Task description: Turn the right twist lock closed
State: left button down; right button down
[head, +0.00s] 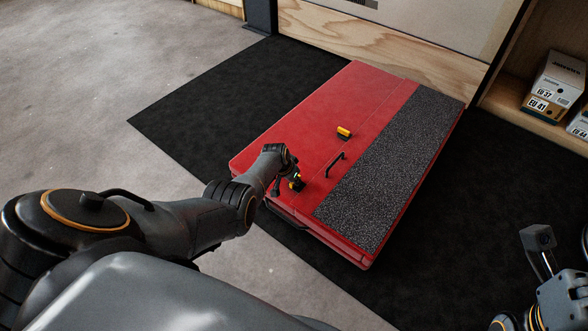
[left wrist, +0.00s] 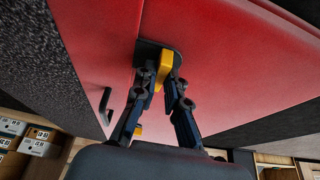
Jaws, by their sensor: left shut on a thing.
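A red crash pad (head: 300,125) with a dark grey speckled strip (head: 385,165) lies on a black mat. Its near twist lock (head: 299,186), a yellow knob on a black base, also shows in the left wrist view (left wrist: 165,66). My left gripper (head: 291,181) is shut on this knob, one finger on each side in the left wrist view (left wrist: 166,76). The far twist lock (head: 344,131), also yellow, stands apart from the gripper beyond a black handle (head: 336,163). My right arm shows at the lower right; its fingers are out of view.
A wooden shelf at the right holds shoe boxes (head: 554,85). A wooden panel (head: 400,45) stands behind the pad. The black mat (head: 240,90) and grey floor (head: 90,90) are clear at the left.

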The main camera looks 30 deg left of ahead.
dwell(0.4)
pick_arm(q)
jog(key=c, duration=1.4)
grip_release()
jog(key=shift+r, duration=0.1)
jog(key=v, duration=1.1)
jog(key=shift+s+r, duration=0.15)
jog(key=shift+r, duration=0.25)
